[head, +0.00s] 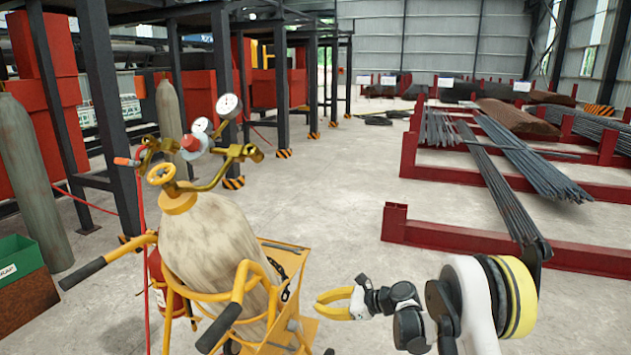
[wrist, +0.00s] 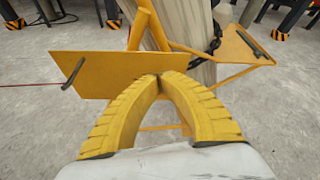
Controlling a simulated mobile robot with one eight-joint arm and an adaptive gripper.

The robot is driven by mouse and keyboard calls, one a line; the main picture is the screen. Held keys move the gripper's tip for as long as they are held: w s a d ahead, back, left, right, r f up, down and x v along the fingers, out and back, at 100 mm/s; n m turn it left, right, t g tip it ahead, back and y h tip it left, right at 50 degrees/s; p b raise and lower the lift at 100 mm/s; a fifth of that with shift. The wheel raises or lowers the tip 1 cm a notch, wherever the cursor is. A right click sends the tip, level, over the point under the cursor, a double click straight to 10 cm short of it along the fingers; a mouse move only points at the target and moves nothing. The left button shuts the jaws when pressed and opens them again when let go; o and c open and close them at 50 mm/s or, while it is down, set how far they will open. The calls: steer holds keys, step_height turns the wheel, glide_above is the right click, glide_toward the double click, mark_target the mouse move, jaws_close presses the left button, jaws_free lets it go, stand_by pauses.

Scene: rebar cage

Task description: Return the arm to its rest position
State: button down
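My gripper (head: 318,302) has yellow curved fingers and is in the lower middle of the head view, just right of the yellow cylinder cart (head: 285,262). In the wrist view the fingertips (wrist: 159,77) meet, with nothing between them. The cart's yellow plate (wrist: 95,75) lies behind the fingers there; I cannot tell the exact gap. My arm reaches in from the right of the head view, bent at a white and yellow joint.
The cart holds a tall, stained gas cylinder (head: 215,245) with gauges (head: 229,106) and a brass valve. A red extinguisher (head: 165,285) hangs on its left. Red racks (head: 450,235) with rebar (head: 505,190) stand at the right. A green box (head: 22,270) is far left. The middle floor is clear.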

steer(key=s+d+r+n+h, duration=0.3)
steer(key=s+d+r+n, duration=0.15)
steer(key=s+r, duration=0.4)
steer(key=s+d+r+n+h, duration=0.3)
steer(key=s+r+n+h, duration=0.15)
steer(key=s+r, duration=0.45)
steer(key=s+d+n+h, duration=0.1)
steer(key=s+d+n, duration=0.2)
steer(key=s, duration=0.4)
steer(key=s+d+n+t+h, duration=0.1)
steer(key=s+d+n+h, duration=0.1)
steer(key=s, duration=0.5)
steer(key=s+d+n+h, duration=0.2)
steer(key=s+d+n, duration=0.3)
steer(key=s, duration=0.2)
steer(key=shift+s+r+n+t, duration=0.2)
steer(key=shift+r+n+t, duration=0.1)
